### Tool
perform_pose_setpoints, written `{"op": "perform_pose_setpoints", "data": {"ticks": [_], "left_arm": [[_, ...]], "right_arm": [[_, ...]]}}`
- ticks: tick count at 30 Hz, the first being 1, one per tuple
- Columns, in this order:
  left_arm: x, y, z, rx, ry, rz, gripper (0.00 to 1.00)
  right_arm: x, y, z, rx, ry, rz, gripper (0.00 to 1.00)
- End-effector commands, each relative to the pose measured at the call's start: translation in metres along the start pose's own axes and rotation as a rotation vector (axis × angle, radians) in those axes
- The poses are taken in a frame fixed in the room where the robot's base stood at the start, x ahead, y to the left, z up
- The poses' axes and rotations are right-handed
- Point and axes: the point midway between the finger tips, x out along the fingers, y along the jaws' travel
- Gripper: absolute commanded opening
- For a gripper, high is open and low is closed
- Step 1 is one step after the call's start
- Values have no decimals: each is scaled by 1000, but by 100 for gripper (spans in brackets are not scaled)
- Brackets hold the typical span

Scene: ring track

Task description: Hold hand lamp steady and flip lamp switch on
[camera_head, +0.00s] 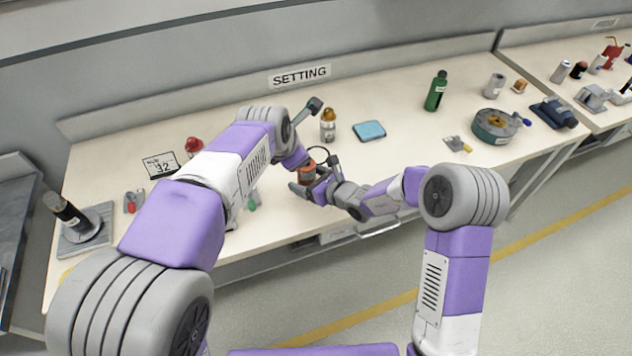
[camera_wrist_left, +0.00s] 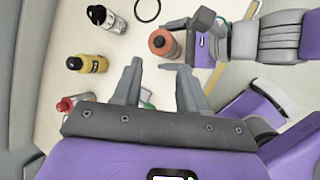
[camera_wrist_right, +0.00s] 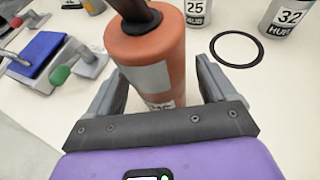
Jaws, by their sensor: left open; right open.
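An orange cylinder with a dark neck and a pale label, which looks like the hand lamp (camera_wrist_right: 150,60), stands on the table. It also shows in the head view (camera_head: 306,170) and the left wrist view (camera_wrist_left: 162,42). My right gripper (camera_head: 314,180) is open, with its fingers on either side of the cylinder in the right wrist view (camera_wrist_right: 158,90). I cannot tell whether they touch it. My left gripper (camera_wrist_left: 157,80) is open and empty, a little apart from the cylinder. In the head view it is largely obscured by its own arm. I cannot make out a lamp switch.
A black ring (camera_wrist_right: 237,49) lies near the cylinder. A blue device (camera_wrist_right: 42,53) and a green knob (camera_wrist_right: 60,75) are at left. A blue pad (camera_head: 369,130) lies flat.

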Motion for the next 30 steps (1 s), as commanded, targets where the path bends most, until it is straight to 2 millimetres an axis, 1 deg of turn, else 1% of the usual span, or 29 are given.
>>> {"op": "perform_pose_setpoints", "data": {"ticks": [3,10,11,12,23,26,27,29,30], "left_arm": [[0,0,0,0,0,0,43],[0,0,0,0,0,0,43],[0,0,0,0,0,0,43],[0,0,0,0,0,0,43],[0,0,0,0,0,0,43],[0,-1,1,-2,-5,0,29],[2,-2,4,-6,-14,1,23],[4,-5,10,-17,-39,3,13],[7,-8,16,-30,-65,6,7]], "right_arm": [[6,0,0,-1,0,1,84],[6,0,0,-1,0,0,84],[6,0,0,-1,0,0,83],[6,0,0,-1,0,0,77],[6,0,0,-1,0,0,22],[6,0,0,-1,0,0,21],[6,0,0,-1,0,0,21],[6,0,0,-1,0,0,21],[6,0,0,-1,0,0,21]]}}
